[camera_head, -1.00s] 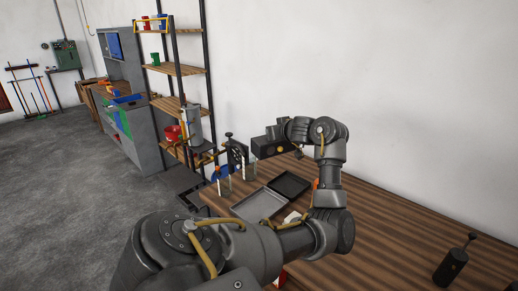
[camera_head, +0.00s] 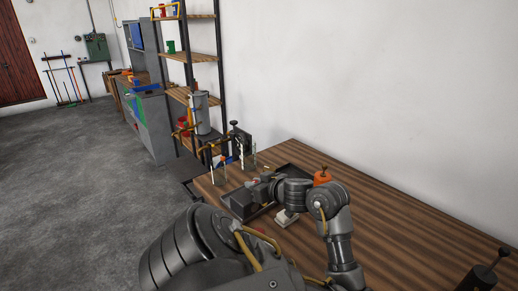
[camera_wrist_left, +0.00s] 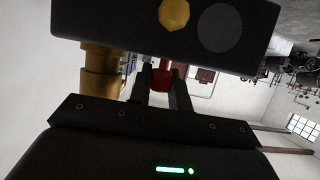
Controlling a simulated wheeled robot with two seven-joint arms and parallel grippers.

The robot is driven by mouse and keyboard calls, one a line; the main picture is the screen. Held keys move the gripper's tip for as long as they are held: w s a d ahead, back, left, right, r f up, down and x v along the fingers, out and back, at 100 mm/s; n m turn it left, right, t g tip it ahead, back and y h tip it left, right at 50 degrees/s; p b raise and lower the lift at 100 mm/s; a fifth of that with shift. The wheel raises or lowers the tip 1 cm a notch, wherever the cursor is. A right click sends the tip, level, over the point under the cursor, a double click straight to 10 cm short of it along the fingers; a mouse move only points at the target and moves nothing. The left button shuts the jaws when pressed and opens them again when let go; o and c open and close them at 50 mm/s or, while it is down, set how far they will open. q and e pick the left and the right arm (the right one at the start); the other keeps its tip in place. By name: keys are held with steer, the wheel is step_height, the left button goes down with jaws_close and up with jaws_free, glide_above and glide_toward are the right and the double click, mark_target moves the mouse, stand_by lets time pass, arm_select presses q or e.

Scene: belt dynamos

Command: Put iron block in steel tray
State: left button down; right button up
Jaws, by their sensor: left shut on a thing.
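My left arm reaches over the table, and its gripper (camera_head: 254,184) is low over the trays. In the left wrist view the two dark fingers (camera_wrist_left: 162,88) are shut on a small red thing (camera_wrist_left: 162,77). I take it for the iron block, but only a little of it shows. The grey steel tray (camera_head: 234,207) lies at the table's left end, partly hidden by my gripper and arm. I cannot tell whether the block touches the tray. My right gripper is not in view.
A darker tray (camera_head: 291,170) lies behind the steel tray. An orange object (camera_head: 322,177) and a small pale object (camera_head: 286,217) are near my arm. A black knobbed object (camera_head: 481,274) stands at the front right. The table's right part (camera_head: 410,225) is mostly clear.

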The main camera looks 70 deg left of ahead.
arm_select(q)
steer(key=a+b, duration=0.1)
steer(key=s+b, duration=0.1)
steer(key=b, duration=0.1)
steer(key=shift+s+a+f+n+g, duration=0.15)
steer(key=shift+a+n+g, duration=0.15)
steer(key=shift+a, duration=0.05)
steer(key=a, duration=0.1)
steer(key=a+m+t+b, duration=0.1)
steer(key=a+b, duration=0.1)
steer(key=shift+s+a+r+t, duration=0.3)
steer(key=shift+s+a, duration=0.05)
steer(key=shift+a, duration=0.05)
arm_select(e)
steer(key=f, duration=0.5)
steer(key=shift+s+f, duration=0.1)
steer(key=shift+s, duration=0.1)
